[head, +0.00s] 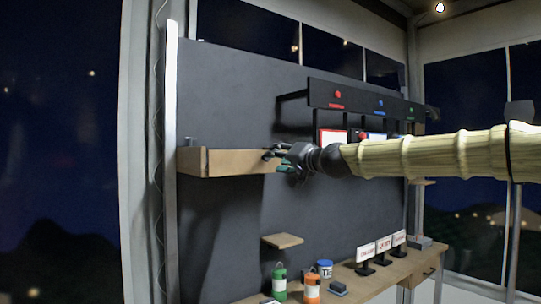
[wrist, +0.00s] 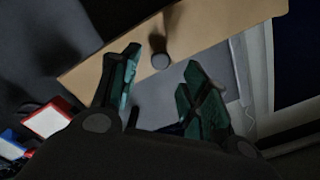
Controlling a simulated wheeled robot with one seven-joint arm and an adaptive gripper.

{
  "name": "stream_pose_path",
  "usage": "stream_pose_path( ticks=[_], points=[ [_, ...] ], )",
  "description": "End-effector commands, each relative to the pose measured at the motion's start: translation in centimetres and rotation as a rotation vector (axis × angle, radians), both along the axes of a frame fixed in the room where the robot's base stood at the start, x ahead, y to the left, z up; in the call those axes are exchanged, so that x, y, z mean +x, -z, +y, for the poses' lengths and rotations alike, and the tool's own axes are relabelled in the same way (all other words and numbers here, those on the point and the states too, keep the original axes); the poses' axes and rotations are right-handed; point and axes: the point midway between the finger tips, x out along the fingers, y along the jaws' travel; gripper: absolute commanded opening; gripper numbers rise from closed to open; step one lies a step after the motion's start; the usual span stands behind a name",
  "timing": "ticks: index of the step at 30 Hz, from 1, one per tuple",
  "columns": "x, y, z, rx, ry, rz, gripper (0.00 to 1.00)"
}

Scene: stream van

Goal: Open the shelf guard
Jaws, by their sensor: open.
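The shelf guard (head: 238,162) is a light wooden panel across the front of a wall shelf in the head view. It stands upright, and a wooden end piece (head: 191,160) shows at its left. My gripper (head: 275,160) is open at the guard's right part and covers that end. In the wrist view the guard (wrist: 225,22) runs slantwise across the top, with a round dark knob (wrist: 160,61) on it. My open fingers (wrist: 161,85) lie on either side of the knob in the picture. I cannot tell whether they touch it.
A dark board with red, blue and green marks (head: 360,101) hangs right of the guard. A small wooden ledge (head: 283,240) juts out below. Green (head: 280,281) and orange (head: 312,288) bottles, a jar (head: 325,269) and small signs (head: 366,254) stand on the bench.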

Motion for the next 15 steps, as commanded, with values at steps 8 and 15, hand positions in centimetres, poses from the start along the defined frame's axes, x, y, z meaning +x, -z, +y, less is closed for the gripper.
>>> stream_pose_path(
  ticks=[8,15],
  points=[
    [2.8,-0.2,2.0,-0.001,0.000,0.001,0.46],
    [4.0,0.0,2.9,-0.001,0.001,0.000,0.46]
  ],
)
